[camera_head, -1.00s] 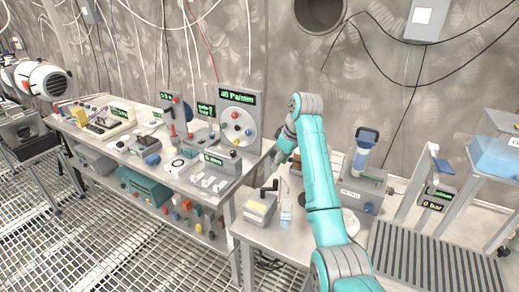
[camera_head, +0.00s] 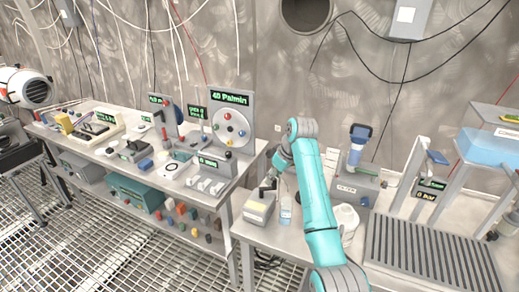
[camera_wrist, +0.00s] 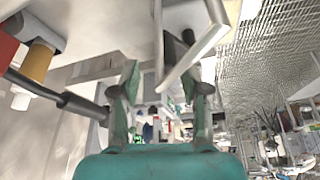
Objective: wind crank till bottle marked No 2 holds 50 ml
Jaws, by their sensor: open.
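A small grey box (camera_head: 257,211) with a dark crank (camera_head: 266,192) on top stands at the left end of the right-hand bench. A small clear bottle (camera_head: 286,211) with pale blue contents stands upright just right of the box; its marking and level are too small to read. My gripper (camera_head: 270,179) is at the crank handle, partly hidden by my arm. In the wrist view my gripper (camera_wrist: 163,82) is open, its teal fingers apart. A pale metal bar (camera_wrist: 196,54) passes in front of and between the fingers; I cannot tell whether they touch it.
A white container (camera_head: 346,219) and a grey unit with a blue-topped cylinder (camera_head: 357,147) stand right of my arm. A ribbed grey tray (camera_head: 425,252) covers the bench's right part. The left bench (camera_head: 190,180) is crowded with instruments. Grated floor is clear in front.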

